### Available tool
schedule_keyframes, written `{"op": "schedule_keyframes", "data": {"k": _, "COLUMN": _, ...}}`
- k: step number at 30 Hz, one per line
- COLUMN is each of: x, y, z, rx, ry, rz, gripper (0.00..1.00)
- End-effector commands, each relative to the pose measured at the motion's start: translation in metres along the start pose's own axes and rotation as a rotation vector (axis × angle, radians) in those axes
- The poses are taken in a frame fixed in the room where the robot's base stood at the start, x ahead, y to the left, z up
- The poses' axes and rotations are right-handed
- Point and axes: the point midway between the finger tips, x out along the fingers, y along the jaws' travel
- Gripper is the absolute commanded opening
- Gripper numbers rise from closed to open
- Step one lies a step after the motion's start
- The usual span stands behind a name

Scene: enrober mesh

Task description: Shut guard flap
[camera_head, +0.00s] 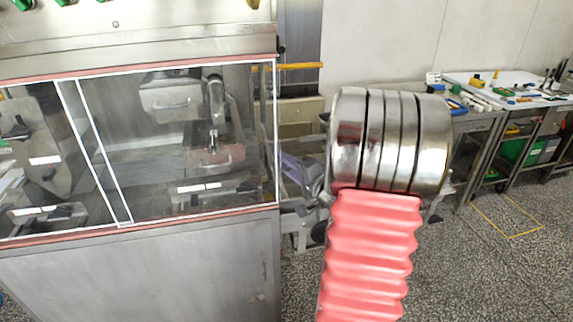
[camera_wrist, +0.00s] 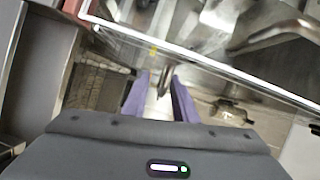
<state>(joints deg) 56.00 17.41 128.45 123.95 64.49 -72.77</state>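The guard flap (camera_head: 165,140) is a clear pane with white edges on the machine front. In the head view it spans the opening between an upper and a lower red strip; I cannot tell whether it sits fully flush. In the wrist view its white edge (camera_wrist: 205,62) runs diagonally, just beyond my fingertips. My gripper (camera_wrist: 159,85) has two purple fingers held apart. A grey piece (camera_wrist: 164,82) shows in line with the gap; contact is unclear. In the head view my gripper (camera_head: 292,172) is just right of the pane's right edge, partly hidden by my arm.
Inside the machine, behind the pane, are a metal arm (camera_head: 215,105) and a mesh belt (camera_head: 125,155). A steel cabinet front (camera_head: 150,275) lies below. A workbench with small items (camera_head: 510,88) stands at the back right. Speckled floor (camera_head: 480,285) is open at the right.

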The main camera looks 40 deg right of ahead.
Motion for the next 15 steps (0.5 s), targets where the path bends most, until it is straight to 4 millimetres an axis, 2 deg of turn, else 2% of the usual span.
{"op": "schedule_keyframes", "data": {"k": 8, "x": -0.005, "y": 0.000, "z": -0.001, "rx": 0.000, "ry": 0.003, "rz": 0.000, "gripper": 0.26}}
{"op": "schedule_keyframes", "data": {"k": 15, "x": -0.032, "y": 0.000, "z": -0.002, "rx": 0.000, "ry": 0.006, "rz": 0.000, "gripper": 0.26}}
